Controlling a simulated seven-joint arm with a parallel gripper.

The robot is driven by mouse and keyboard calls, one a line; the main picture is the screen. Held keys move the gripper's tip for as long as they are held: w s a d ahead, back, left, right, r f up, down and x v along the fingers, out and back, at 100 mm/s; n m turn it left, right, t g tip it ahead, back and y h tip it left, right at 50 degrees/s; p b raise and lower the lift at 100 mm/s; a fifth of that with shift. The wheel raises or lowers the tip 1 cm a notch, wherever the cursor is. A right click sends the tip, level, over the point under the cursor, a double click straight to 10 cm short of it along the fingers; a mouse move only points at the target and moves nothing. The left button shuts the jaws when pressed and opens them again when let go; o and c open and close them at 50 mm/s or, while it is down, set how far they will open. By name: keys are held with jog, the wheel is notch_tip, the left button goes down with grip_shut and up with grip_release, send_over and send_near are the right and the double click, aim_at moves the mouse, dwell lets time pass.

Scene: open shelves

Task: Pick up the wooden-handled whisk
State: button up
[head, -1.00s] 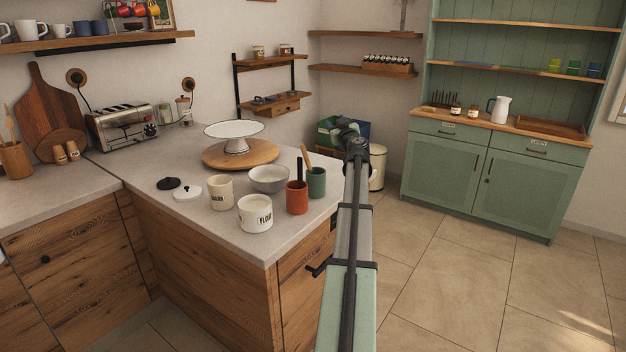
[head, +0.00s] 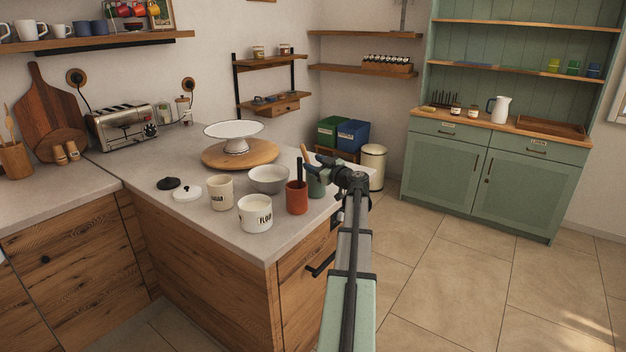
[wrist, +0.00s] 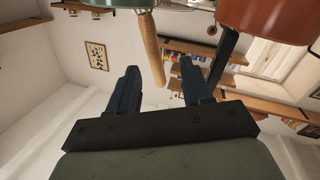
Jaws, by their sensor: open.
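The whisk's wooden handle (head: 306,155) sticks up, tilted, from the green crock (head: 317,186); its head is hidden inside. In the wrist view the handle (wrist: 149,48) shows below the green crock (wrist: 110,3), the picture being turned over. My gripper (wrist: 158,72) is open and empty. The handle lies between its two fingers in that picture, but I cannot tell whether it is between the tips in depth. In the head view my gripper (head: 317,167) is beside the handle, just right of and over the crock, partly covering it.
A red crock (head: 297,198) with an upright black handle (head: 299,170) stands close left of the green one. A grey bowl (head: 268,179), a flour canister (head: 255,213) and a cake stand (head: 234,130) share the counter (head: 195,241). Open floor lies to the right.

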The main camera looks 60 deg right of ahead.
aim_at(308, 159)
jog(key=x, duration=0.2)
jog(key=shift+w+d, duration=0.15)
jog(key=shift+w, duration=0.2)
jog(key=x, duration=0.2)
jog(key=d+x, duration=0.1)
jog(key=x, duration=0.1)
jog(key=shift+f, duration=0.2)
jog(key=shift+w, duration=0.4)
grip_shut()
